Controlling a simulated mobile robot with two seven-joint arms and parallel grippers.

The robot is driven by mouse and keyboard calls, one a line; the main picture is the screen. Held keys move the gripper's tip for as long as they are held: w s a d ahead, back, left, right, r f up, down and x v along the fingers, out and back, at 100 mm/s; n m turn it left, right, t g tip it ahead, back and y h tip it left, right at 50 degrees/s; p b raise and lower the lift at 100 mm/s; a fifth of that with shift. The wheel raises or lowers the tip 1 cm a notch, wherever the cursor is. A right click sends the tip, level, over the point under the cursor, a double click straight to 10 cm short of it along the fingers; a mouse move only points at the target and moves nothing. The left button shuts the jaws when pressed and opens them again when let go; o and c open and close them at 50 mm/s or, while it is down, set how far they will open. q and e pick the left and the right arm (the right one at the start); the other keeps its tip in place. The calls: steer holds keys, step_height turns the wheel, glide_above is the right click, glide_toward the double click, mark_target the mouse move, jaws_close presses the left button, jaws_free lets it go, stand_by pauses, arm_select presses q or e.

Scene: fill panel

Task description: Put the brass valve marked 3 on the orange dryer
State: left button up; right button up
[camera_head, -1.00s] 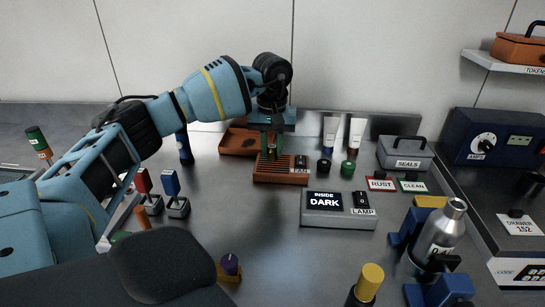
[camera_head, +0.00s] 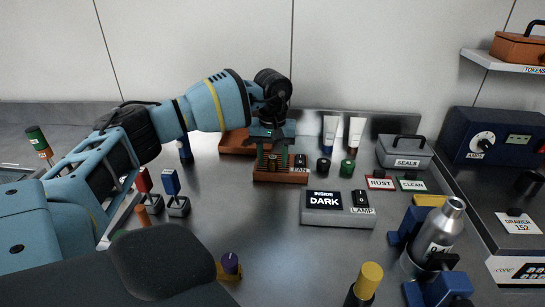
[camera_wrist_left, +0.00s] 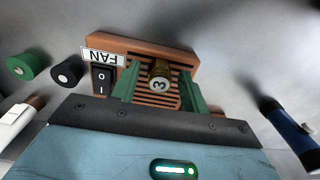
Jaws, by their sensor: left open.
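The orange dryer (camera_head: 292,178), a slatted block labelled FAN with a black switch, lies on the metal bench; it also shows in the left wrist view (camera_wrist_left: 132,47). The brass valve marked 3 (camera_wrist_left: 160,82) is at the dryer's slatted top, its numbered face towards the wrist camera. My left gripper (camera_head: 272,163) is over the left part of the dryer. Its green fingers are open, one on each side of the valve, with visible gaps in the left wrist view (camera_wrist_left: 160,90). The valve's underside is hidden. My right gripper is not in view.
A black knob (camera_head: 323,166) and a green knob (camera_head: 347,168) stand right of the dryer. An INSIDE DARK lamp box (camera_head: 338,219) lies in front. Two tubes (camera_head: 354,133) and a SEALS box (camera_head: 404,152) stand behind and right. A blue-black cylinder (camera_head: 184,147) stands left.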

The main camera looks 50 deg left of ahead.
mark_target(272, 157)
arm_select(q)
step_height(272, 157, up, 12)
steer(key=shift+r, duration=0.15)
stand_by(0.5)
